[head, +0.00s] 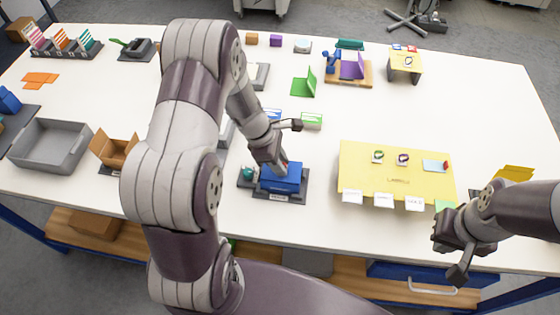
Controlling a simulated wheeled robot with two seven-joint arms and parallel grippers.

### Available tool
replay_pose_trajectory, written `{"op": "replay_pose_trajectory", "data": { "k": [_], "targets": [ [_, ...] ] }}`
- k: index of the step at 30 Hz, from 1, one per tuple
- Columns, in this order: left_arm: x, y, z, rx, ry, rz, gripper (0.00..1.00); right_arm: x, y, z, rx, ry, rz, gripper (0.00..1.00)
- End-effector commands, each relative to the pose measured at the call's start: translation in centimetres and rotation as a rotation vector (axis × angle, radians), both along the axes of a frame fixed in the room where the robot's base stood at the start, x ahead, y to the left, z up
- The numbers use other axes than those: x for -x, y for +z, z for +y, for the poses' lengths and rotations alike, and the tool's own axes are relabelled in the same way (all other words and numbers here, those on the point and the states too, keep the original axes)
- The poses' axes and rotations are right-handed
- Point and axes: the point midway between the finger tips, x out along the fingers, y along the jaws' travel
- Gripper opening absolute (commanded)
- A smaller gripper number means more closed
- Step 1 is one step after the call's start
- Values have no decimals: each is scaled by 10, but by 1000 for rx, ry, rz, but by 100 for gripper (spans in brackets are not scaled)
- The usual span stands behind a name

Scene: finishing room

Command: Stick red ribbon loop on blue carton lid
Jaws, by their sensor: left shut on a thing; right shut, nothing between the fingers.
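The blue carton (283,180) sits on a dark grey holder (262,195) at the front middle of the table. My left gripper (282,166) is right above its lid, pointing down. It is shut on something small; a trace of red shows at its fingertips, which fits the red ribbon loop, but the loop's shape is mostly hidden. I cannot tell whether it touches the lid. My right gripper (455,259) is shut and empty near the table's front edge at the right.
A yellow mat (350,178) right of the carton bears a green loop (378,156), a purple loop (403,158) and white labels. A small teal item (247,174) stands just left of the carton. A grey bin (48,146) and an open brown box (116,151) stand left.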

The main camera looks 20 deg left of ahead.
Motion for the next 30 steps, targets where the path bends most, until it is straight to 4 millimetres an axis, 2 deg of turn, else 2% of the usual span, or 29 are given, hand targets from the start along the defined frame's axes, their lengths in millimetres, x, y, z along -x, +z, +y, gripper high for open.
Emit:
{"op": "replay_pose_trajectory", "data": {
  "k": [26, 27, 29, 30],
  "targets": [
    [2, 1, -1, 2, -1, 7, 0, 0, 3, 0, 0, 0, 0, 0],
    [2, 0, -1, 2, 0, 6, 40, 0, 3, 0, 0, 0, 0, 0],
    [2, 1, 0, 1, -1, 6, 56, 0, 3, 0, 0, 0, 0, 0],
    [2, 1, 0, 1, -1, 5, 56, 0, 3, 0, 0, 0, 0, 0]
  ]
}}
